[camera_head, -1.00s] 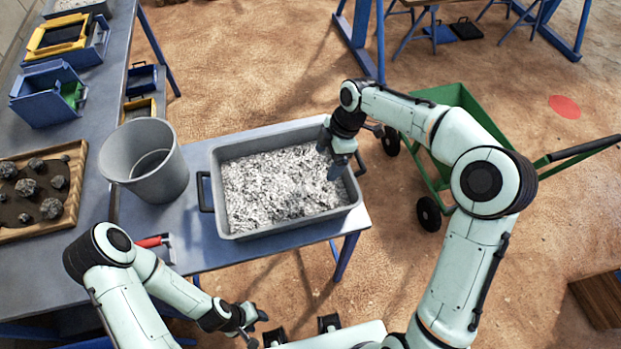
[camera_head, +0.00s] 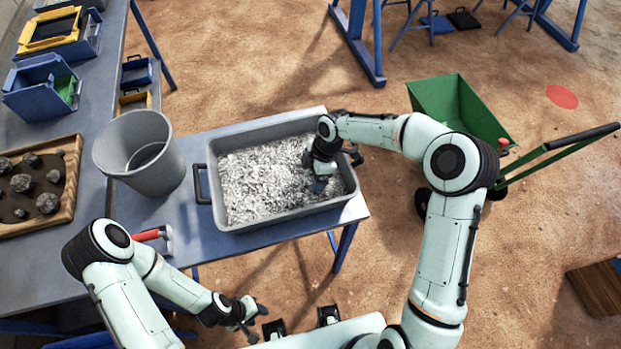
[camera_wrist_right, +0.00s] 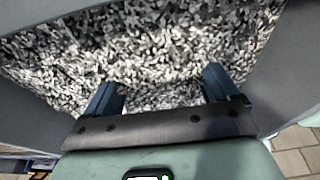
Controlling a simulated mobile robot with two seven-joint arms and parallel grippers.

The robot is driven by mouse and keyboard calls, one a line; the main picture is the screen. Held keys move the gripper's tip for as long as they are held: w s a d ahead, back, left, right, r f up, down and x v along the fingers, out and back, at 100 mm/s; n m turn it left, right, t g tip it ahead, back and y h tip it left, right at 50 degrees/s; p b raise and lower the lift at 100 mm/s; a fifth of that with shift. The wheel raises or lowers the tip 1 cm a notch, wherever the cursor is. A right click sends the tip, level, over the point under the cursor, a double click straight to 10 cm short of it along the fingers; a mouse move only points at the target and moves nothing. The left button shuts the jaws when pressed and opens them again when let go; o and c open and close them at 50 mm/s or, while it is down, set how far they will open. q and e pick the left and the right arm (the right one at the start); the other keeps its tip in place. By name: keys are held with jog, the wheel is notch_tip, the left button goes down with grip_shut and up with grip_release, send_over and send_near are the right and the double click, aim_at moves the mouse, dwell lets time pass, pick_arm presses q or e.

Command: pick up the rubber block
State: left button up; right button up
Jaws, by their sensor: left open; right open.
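I cannot make out a rubber block in either view. A grey tray (camera_head: 285,219) with a dark handle on its left side holds pale grey crushed stone (camera_head: 258,185). My right gripper (camera_head: 320,184) is over the right part of this tray, pointing down, its tips at or close above the stone. In the right wrist view its two blue fingers (camera_wrist_right: 162,88) are apart, with only crushed stone (camera_wrist_right: 165,60) visible between and beyond them. My left gripper (camera_head: 254,312) is open and empty, low in front of the table.
A grey bucket (camera_head: 140,152) stands left of the tray, by a red-handled tool (camera_head: 148,234). A wooden tray of rocks (camera_head: 62,205) and blue boxes (camera_head: 42,92) are on the left bench. A green cart (camera_head: 455,105) stands on the floor at right.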

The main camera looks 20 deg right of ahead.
jog(key=c, duration=1.2)
